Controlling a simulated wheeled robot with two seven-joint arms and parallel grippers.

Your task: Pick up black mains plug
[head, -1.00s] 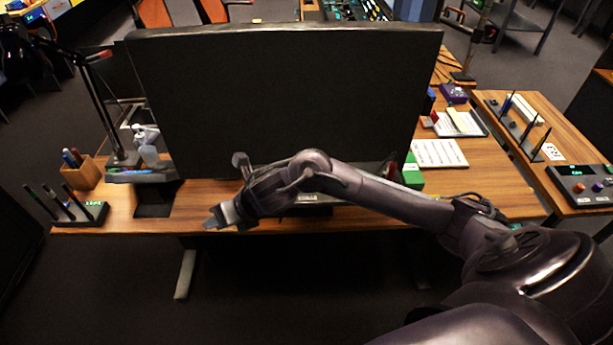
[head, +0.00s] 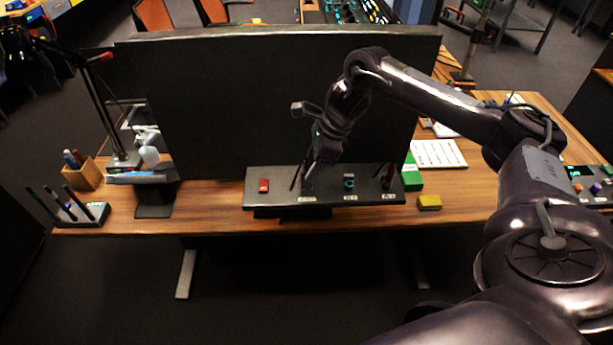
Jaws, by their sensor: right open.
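My right gripper (head: 303,180) points down over the dark control panel (head: 330,199) in front of the big black screen. Its thin fingers are open, one on each side of a narrow gap, with the tips close to the panel top. A small black shape (head: 308,188) sits on the panel at the right finger; it may be the black mains plug, but it is too dark and too covered to be sure. Whether the fingers touch it, I cannot tell. My left gripper is not in view.
The panel also bears a red block (head: 263,186) on its left and a teal-ringed part (head: 349,183) right of the gripper. The screen (head: 240,110) rises close behind. A green box (head: 411,176) and yellow block (head: 429,202) stand to the right. A pen stand (head: 85,215) is far left.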

